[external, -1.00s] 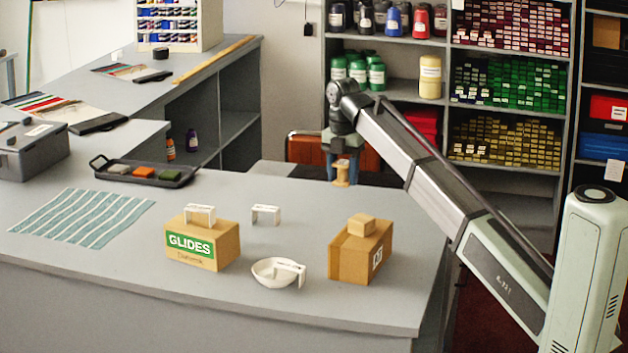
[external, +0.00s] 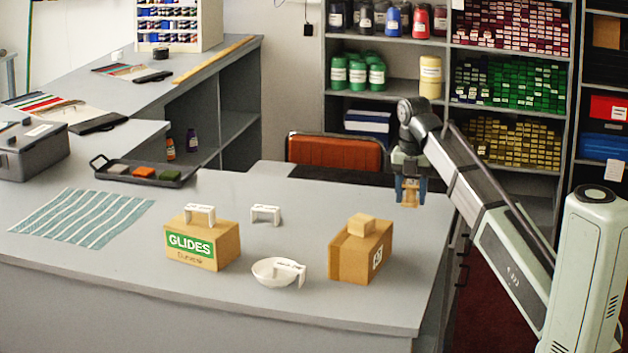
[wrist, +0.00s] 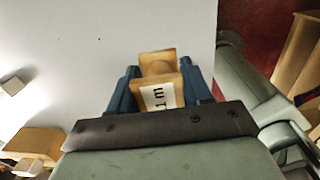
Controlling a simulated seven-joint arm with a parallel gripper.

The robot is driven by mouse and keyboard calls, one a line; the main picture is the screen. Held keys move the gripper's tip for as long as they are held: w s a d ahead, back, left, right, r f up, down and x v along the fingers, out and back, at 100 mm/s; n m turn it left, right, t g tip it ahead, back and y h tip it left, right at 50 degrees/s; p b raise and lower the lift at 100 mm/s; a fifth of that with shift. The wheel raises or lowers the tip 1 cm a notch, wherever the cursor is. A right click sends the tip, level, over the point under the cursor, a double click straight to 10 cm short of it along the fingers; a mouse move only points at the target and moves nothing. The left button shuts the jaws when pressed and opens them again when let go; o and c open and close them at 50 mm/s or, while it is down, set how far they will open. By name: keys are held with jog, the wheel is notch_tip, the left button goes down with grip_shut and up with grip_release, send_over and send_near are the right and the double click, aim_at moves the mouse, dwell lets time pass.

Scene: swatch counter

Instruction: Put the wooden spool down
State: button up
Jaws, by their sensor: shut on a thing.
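The wooden spool (wrist: 159,66) is between the blue fingers of my gripper (wrist: 158,88) in the wrist view, with a white label on its side. In the external view my gripper (external: 410,190) is at the right rear of the grey counter, shut on the spool (external: 409,199), which is small and partly covered by the fingers. The spool appears held above the counter near its right edge. The grey counter top (external: 300,205) shows bare around it.
A cardboard box with a wooden cube (external: 361,225) on top stands front-left of my gripper. A GLIDES box (external: 202,245), a white bowl (external: 270,272) and a white bracket (external: 265,214) stand further left. The counter's right rear is clear; an orange chair (external: 335,153) stands behind.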

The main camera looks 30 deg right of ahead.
aim_at(412, 182)
jog(key=shift+f, duration=4.05)
jog(key=shift+f, duration=0.1)
jog(key=o, duration=1)
jog(key=shift+o, duration=0.2)
notch_tip(412, 182, up, 12)
jog(key=shift+r, duration=0.1)
jog(key=shift+d, duration=0.1)
